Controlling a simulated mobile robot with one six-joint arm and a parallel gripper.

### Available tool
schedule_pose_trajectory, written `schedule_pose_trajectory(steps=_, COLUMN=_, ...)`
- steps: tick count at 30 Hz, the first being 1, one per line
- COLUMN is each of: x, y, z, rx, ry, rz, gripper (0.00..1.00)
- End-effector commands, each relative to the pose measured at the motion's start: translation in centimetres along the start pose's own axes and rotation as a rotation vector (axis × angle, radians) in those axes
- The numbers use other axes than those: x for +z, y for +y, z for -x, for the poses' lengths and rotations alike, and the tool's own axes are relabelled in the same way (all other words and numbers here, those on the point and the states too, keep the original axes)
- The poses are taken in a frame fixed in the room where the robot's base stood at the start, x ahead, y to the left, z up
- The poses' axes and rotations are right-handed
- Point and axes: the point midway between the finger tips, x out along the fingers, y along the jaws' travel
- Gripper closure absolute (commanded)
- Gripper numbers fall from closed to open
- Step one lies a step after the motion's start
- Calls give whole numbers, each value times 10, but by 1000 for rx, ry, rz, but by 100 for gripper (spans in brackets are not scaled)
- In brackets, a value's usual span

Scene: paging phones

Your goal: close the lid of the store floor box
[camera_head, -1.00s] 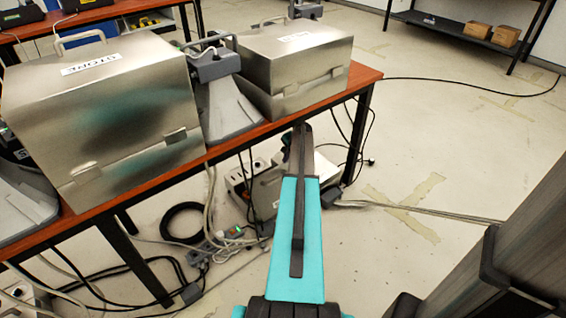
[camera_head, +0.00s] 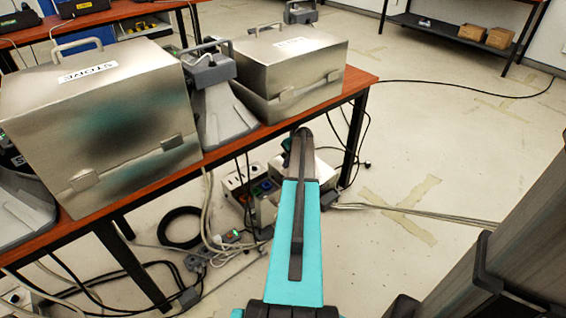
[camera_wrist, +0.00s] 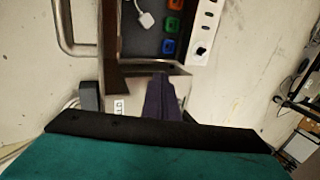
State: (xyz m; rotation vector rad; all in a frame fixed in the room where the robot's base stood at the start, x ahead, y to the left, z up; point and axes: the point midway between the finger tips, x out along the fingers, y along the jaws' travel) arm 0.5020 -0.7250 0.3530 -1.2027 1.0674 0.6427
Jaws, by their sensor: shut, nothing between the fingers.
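Under the table in the head view, a pale box (camera_head: 322,170) stands on the floor just beyond the end of my arm, partly hidden by it. I cannot read the label. My gripper (camera_wrist: 160,100) is shut and empty, over the box's near edge; I cannot tell whether it touches. In the head view its fingers are hidden behind my teal arm.
Two metal boxes (camera_head: 100,110) (camera_head: 290,65) stand on the red-topped table (camera_head: 362,84) above. Loose cables, a black coil (camera_head: 182,228) and a table leg (camera_head: 354,140) crowd the floor box. The floor at right is mostly clear, with a taped cross (camera_head: 405,205).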

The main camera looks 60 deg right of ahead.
Motion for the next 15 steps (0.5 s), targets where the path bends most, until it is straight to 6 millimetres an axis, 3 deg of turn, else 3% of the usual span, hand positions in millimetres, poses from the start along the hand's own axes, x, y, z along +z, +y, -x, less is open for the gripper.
schedule_pose_trajectory(steps=15, x=0, y=70, z=34, rx=0, ry=1, rz=-3, gripper=100)
